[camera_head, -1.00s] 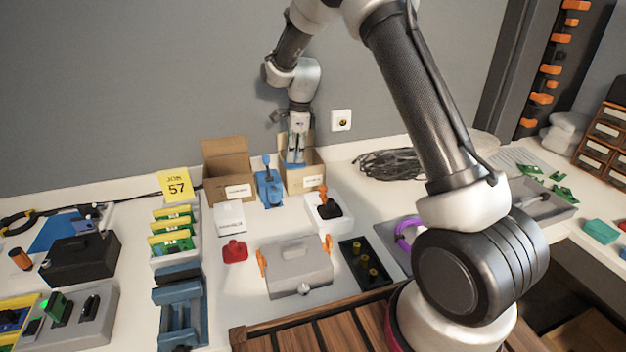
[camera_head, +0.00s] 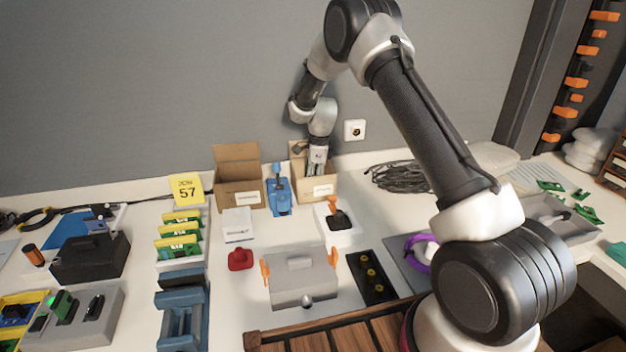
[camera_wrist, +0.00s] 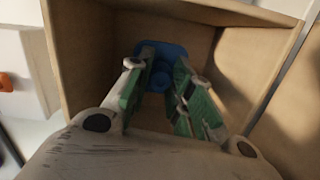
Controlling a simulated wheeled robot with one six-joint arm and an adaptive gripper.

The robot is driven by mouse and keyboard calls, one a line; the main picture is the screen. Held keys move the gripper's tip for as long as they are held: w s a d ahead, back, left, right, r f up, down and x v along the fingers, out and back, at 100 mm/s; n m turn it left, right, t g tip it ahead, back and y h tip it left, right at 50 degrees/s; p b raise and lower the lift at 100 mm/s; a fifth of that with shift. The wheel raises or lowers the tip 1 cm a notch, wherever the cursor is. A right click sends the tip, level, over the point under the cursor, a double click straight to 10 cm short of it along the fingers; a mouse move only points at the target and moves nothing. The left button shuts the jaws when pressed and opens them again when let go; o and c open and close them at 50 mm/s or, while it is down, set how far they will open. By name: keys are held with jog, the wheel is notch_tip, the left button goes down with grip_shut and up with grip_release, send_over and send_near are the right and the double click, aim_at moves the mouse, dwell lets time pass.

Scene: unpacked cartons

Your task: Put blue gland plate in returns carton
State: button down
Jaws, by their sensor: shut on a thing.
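The blue gland plate (camera_wrist: 173,52) shows in the wrist view between the fingertips of my gripper (camera_wrist: 163,72), which is shut on it. The green-padded fingers reach down inside an open brown carton (camera_wrist: 258,18), with the plate near its floor. I cannot tell whether the plate touches the floor. In the head view my gripper (camera_head: 316,168) points down into the right-hand carton (camera_head: 303,192), and its tips and the plate are hidden by the front wall. A second open carton (camera_head: 238,197) stands to the left. The labels on both are too small to read.
A blue tool-like object (camera_head: 279,197) stands between the cartons. A white box with an orange-handled black part (camera_head: 338,218) sits in front of the right carton. A grey case (camera_head: 302,280) lies nearer. The wall with a socket (camera_head: 355,130) is close behind.

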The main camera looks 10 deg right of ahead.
jog(key=shift+f, duration=0.15)
jog(key=c, duration=1.3)
grip_release()
notch_tip(320, 180, up, 12)
jog(key=d, duration=0.1)
jog(key=s+d+r+n+t, duration=0.1)
jog(key=s+d+r+n, duration=0.3)
jog(key=s+r, duration=0.55)
jog(key=s+d+r+n+t, duration=0.1)
jog(key=s+d+r+n, duration=0.3)
jog(key=s+r, duration=0.5)
jog(key=s+d+n, duration=0.2)
jog(key=s+n, duration=0.2)
jog(key=s, duration=0.4)
jog(key=s+d+r+n+t+h, duration=0.1)
jog(key=s+n, duration=0.2)
jog(key=s, duration=0.6)
jog(key=s+d+n+t, duration=0.1)
jog(key=s+n, duration=0.3)
jog(key=s, duration=0.4)
jog(key=shift+s+d+r+n, duration=0.15)
jog(key=shift+d, duration=0.3)
jog(key=shift+s+d+r+n, duration=0.1)
jog(key=shift+s+d+n, duration=0.05)
jog(key=shift+d, duration=0.25)
